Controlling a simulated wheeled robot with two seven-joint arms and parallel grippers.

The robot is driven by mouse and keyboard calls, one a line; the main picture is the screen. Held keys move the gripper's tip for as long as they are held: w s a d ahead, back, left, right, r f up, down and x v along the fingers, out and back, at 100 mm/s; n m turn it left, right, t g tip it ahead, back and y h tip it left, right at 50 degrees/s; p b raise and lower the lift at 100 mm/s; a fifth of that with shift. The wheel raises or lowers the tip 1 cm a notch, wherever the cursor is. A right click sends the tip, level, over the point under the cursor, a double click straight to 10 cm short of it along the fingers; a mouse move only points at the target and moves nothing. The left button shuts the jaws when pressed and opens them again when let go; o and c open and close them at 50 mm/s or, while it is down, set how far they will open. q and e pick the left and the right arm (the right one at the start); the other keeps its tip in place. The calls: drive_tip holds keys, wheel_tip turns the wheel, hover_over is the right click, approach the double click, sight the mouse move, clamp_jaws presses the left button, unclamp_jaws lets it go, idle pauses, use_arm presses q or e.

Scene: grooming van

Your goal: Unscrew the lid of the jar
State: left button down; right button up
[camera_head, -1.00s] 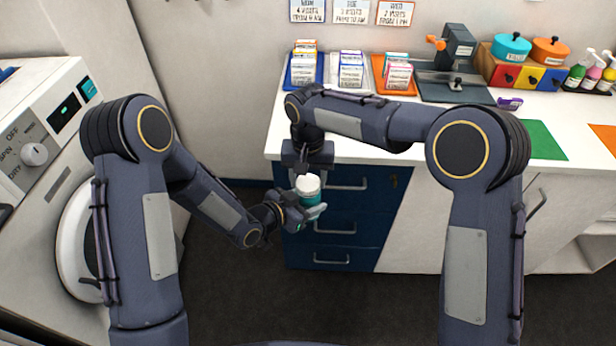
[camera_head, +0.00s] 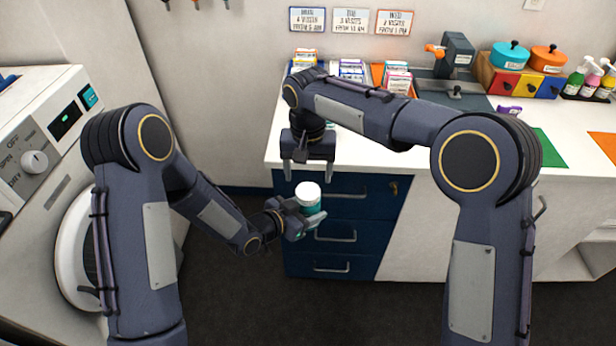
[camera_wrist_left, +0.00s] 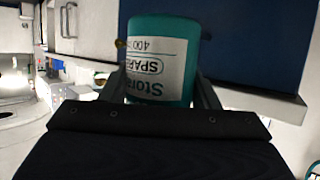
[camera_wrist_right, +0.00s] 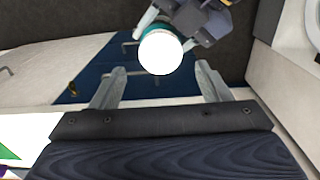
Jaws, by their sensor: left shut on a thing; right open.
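The teal jar (camera_head: 312,207) stands upright in front of the blue drawers, with its white lid (camera_head: 307,190) on top. My left gripper (camera_head: 306,224) is shut around the jar's body. In the left wrist view the jar (camera_wrist_left: 160,60) shows a white printed label between the fingers. My right gripper (camera_head: 308,170) points down above the lid, open and empty, with a gap between its fingertips and the lid. In the right wrist view the round white lid (camera_wrist_right: 160,52) lies beyond and between the open fingers (camera_wrist_right: 160,85).
A white counter (camera_head: 425,140) with blue drawers (camera_head: 345,220) below stands behind the jar. Trays of packets, a grey clamp-like device (camera_head: 455,65), teal and orange pots and bottles sit on it. A washer (camera_head: 40,160) is at left. The dark floor is clear.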

sight(308, 191)
wheel_tip(308, 191, up, 3)
drive_tip(key=shift+a+f, duration=0.1)
drive_tip(key=shift+f, duration=3.95)
drive_tip(key=shift+c, duration=0.4)
drive_tip(key=c, duration=0.9)
drive_tip(key=o, duration=1)
drive_tip(key=shift+o, duration=0.2)
